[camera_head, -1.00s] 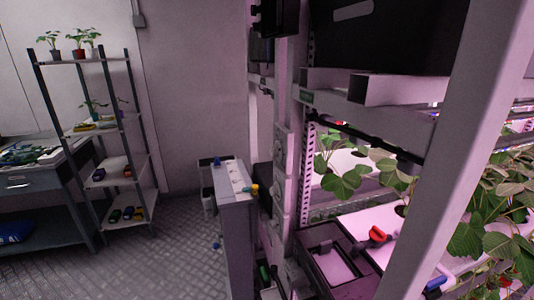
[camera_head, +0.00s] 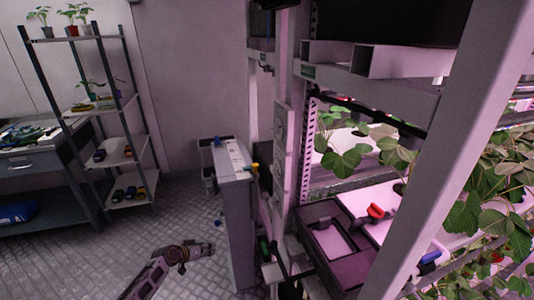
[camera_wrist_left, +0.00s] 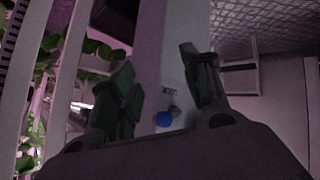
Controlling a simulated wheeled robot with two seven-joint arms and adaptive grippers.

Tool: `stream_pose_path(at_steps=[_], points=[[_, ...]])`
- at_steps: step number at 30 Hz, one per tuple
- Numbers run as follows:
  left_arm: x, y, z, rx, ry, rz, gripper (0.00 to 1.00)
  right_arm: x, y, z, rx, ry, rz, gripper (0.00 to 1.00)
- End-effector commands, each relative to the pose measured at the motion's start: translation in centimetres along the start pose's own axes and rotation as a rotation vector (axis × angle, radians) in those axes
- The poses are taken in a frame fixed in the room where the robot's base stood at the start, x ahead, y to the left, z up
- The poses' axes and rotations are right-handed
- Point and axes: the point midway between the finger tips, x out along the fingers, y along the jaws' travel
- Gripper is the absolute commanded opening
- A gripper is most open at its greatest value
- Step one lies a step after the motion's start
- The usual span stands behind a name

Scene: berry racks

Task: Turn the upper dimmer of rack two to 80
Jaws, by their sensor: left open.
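My left gripper (camera_head: 203,248) is low in the head view, over the patterned floor, left of a white cabinet (camera_head: 238,220). It is open and empty. In the left wrist view its two dark fingers (camera_wrist_left: 170,90) stand apart, with a pale panel and a blue knob (camera_wrist_left: 164,119) beyond and between them. A blue knob (camera_head: 217,223) shows on the cabinet's left side in the head view. The rack post (camera_head: 283,150) right of the cabinet carries pale panels; I cannot make out which is the upper dimmer or read any setting. My right gripper is not in view.
A shelf unit (camera_head: 122,152) with potted plants and small coloured items stands at the back left, beside a workbench (camera_head: 35,162). A berry rack with plants (camera_head: 345,160) and a black tray (camera_head: 318,242) fills the right. The floor (camera_head: 185,215) between is clear.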

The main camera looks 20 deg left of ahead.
Motion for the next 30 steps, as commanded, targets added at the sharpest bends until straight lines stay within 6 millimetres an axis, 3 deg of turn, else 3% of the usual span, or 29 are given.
stream_pose_path(at_steps=[1,6,11,15,21,27,30], points=[[-1.1,1.1,-3.5,0.006,0.040,0.035,0.48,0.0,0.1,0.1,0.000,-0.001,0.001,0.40],[-5.7,5.7,-13.5,0.031,0.156,0.177,0.48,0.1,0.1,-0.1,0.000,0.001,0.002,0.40],[-11.6,10.9,-21.5,0.087,0.254,0.324,0.48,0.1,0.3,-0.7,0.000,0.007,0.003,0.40],[-17.8,16.1,-27.0,0.163,0.331,0.458,0.48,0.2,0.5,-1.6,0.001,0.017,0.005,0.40],[-27.6,23.9,-31.8,0.305,0.417,0.653,0.48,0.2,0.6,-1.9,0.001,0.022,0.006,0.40],[-35.5,29.9,-32.9,0.441,0.462,0.804,0.48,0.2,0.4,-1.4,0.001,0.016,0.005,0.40],[-37.7,31.4,-32.9,0.481,0.471,0.846,0.48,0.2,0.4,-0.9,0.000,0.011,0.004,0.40]])
